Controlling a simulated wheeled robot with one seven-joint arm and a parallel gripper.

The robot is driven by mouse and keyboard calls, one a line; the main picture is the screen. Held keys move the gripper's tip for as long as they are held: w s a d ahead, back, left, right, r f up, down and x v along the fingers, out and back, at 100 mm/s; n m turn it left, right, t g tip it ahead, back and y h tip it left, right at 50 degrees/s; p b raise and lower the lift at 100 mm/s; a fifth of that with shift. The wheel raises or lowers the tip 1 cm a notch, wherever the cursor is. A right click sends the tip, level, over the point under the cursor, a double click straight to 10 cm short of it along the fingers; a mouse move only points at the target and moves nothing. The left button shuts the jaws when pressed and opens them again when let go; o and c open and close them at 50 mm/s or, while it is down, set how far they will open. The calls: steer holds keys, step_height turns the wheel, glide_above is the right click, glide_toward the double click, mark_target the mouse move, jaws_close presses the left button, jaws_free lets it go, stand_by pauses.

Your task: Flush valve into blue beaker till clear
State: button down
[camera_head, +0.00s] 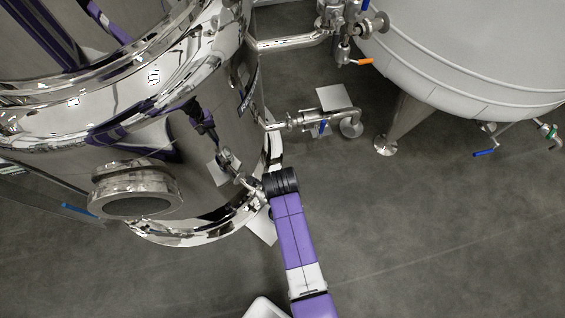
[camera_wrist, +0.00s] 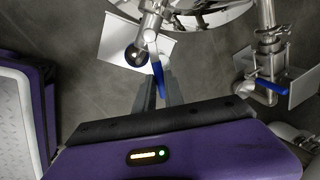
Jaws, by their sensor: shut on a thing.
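A metal sampling valve (camera_wrist: 152,22) with a blue lever handle (camera_wrist: 158,78) projects from the polished tank. My gripper (camera_wrist: 159,92) is shut on the blue lever, with its dark fingers on either side of the lever's lower end. In the head view, the valve's pipe (camera_head: 245,183) meets my black wrist at the tank's lower right side; the fingers are hidden there.
The polished tank (camera_head: 215,95) fills the upper left, with a round port (camera_head: 135,192) low on its side. Another blue-handled valve (camera_wrist: 270,88) stands to the right. A grey tank (camera_head: 470,55) on legs is at the upper right. The floor (camera_head: 440,220) at right is clear.

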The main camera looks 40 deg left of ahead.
steer(key=c, duration=1.4)
jaws_free()
steer(key=shift+c, duration=0.2)
step_height(320, 180, up, 8)
steer(key=s+p, duration=0.1)
steer(key=p, duration=0.2)
steer(key=shift+s+d+f, duration=0.15)
steer(key=shift+d+f, duration=0.05)
steer(key=shift+d, duration=0.25)
